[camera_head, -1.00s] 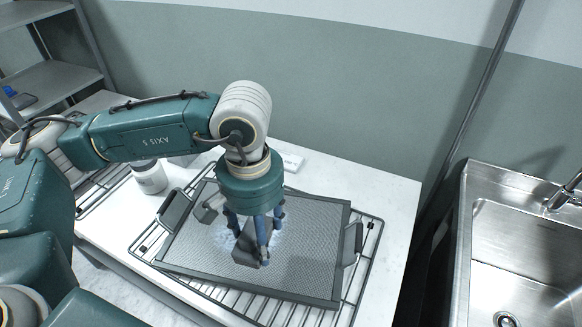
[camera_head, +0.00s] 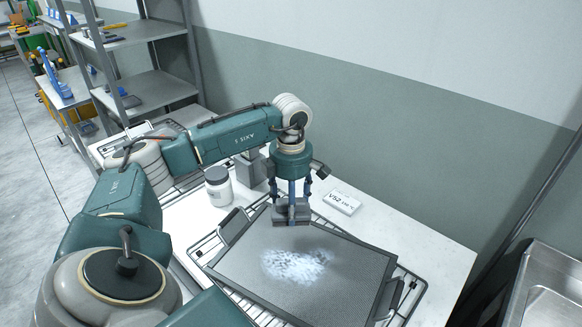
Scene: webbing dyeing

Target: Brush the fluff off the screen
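The screen (camera_head: 345,292) is a dark grey mesh panel with a handle at each end, lying flat on a wire rack. A pale, speckled patch of fluff (camera_head: 297,265) covers part of its middle. My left gripper (camera_head: 291,207) points down by the screen's far edge, beyond the fluff. Its blue fingers are closed around a grey block-like brush (camera_head: 291,215). The brush appears to be above the mesh, but I cannot tell if it touches. My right gripper is not in view.
The wire rack (camera_head: 207,248) sits on a white table (camera_head: 430,248). A white jar (camera_head: 217,186) and a grey block (camera_head: 248,170) stand at the back left. A white label block (camera_head: 342,202) lies behind the screen. A steel sink (camera_head: 545,300) is at the right.

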